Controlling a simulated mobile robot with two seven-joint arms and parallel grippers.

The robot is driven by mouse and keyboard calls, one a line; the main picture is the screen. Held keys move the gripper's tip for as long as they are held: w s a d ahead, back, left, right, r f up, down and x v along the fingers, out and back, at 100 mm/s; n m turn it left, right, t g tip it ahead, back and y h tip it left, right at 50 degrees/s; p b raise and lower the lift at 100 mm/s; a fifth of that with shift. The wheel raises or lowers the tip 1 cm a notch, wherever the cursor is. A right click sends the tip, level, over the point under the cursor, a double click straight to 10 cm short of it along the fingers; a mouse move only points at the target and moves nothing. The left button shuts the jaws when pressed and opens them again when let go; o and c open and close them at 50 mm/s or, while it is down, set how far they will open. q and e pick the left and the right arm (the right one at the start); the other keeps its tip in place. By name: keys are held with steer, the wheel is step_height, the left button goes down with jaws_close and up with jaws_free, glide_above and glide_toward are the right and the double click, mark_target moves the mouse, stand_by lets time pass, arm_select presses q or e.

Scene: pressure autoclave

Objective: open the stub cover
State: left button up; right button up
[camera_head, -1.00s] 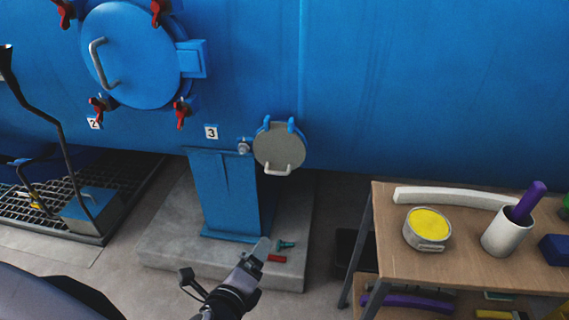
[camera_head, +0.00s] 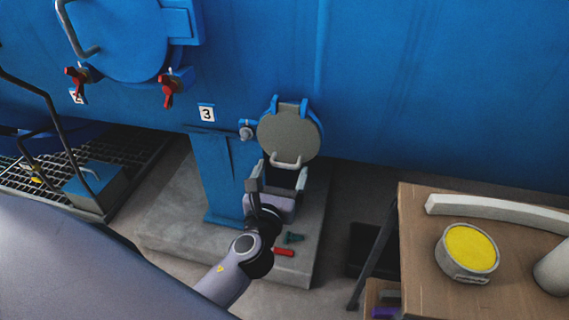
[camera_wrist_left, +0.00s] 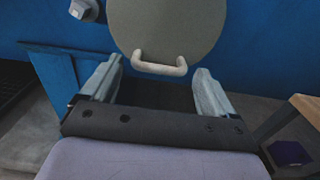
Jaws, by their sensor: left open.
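The stub cover (camera_head: 289,134) is a round grey disc on the blue vessel wall, hung from two blue hinge lugs at its top. It is shut. A pale U-shaped handle (camera_head: 286,161) sits at its lower edge; the handle also shows in the left wrist view (camera_wrist_left: 159,66). My left gripper (camera_head: 279,172) is open and empty just below the handle. In the left wrist view its two fingers (camera_wrist_left: 159,83) stand apart, one to each side of the handle, not visibly touching it. My right gripper is not in view.
A grey bolt fitting (camera_head: 247,132) sits left of the cover, near the label 3 (camera_head: 207,113). A blue support (camera_head: 220,178) stands below. A wooden table (camera_head: 418,245) with a yellow-topped tin (camera_head: 467,252) is at right. Small green and red pieces lie on the plinth.

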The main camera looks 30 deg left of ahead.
mark_target(283, 167)
arm_select(q)
steer(key=shift+x, duration=1.5)
